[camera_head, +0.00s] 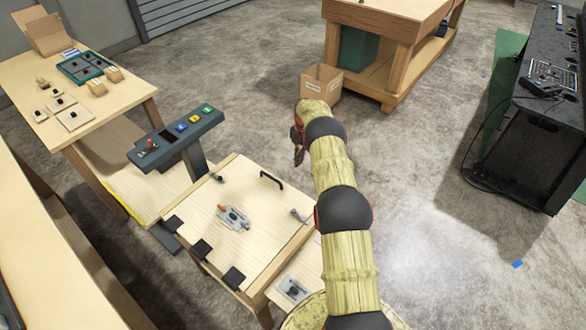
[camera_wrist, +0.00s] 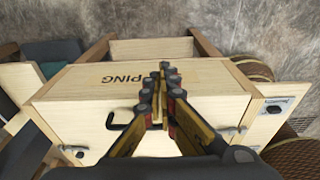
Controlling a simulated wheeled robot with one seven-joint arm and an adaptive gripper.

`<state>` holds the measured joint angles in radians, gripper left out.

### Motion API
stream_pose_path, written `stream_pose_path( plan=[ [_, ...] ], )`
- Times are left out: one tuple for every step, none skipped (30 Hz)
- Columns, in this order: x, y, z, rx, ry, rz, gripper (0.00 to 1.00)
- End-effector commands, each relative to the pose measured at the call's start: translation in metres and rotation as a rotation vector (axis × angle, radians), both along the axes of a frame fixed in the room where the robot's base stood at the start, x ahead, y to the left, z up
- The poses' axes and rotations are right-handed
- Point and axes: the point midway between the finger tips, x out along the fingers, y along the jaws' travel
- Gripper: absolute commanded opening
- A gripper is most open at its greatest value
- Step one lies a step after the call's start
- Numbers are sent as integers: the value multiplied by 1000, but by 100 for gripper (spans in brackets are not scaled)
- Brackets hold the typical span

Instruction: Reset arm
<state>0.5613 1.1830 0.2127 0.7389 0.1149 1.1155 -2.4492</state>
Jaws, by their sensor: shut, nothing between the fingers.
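My arm rises from the lower right of the head view, and my gripper (camera_head: 298,150) hangs at its far end, beyond the far right corner of a pale wooden box (camera_head: 200,200). In the wrist view my gripper (camera_wrist: 163,75) is shut and empty, its fingers meeting in front of the pale wooden box (camera_wrist: 75,115). The box has a black handle (camera_head: 270,180), a small latch plate (camera_head: 233,217) and several black hinges. I see no contact between gripper and box.
A grey console (camera_head: 178,140) with coloured buttons stands left of the box. A wooden table (camera_head: 105,110) with small parts is at the left. A workbench (camera_head: 388,50) and an open cardboard box (camera_head: 320,85) are behind. A black rack (camera_head: 540,120) stands right; floor between is mostly clear.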

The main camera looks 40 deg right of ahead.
Motion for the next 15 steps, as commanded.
stream_pose_path(
  plan=[
    [2, -8, 0, -1, -1, -1, 0],
    [3, -12, 1, 0, 0, -1, 0],
    [4, -16, 2, 0, 0, 0, 0],
    [5, -18, 3, 0, 0, 1, 0],
    [6, -21, 4, 0, 0, 1, 0],
    [7, -23, 4, 0, 0, 1, 0],
    [7, -25, 5, 0, 0, 1, 0],
    [8, -27, 6, 0, 0, 1, 0],
    [8, -29, 7, 0, 0, 1, 0],
    [8, -30, 7, 0, 1, 1, 0],
    [8, -31, 7, 0, 1, 1, 0],
    [9, -32, 8, 0, 0, 1, 0],
    [9, -32, 8, 0, 1, 1, 0],
    [9, -33, 8, 0, 0, 1, 0],
    [9, -33, 8, 0, 0, 1, 0]
  ],
)
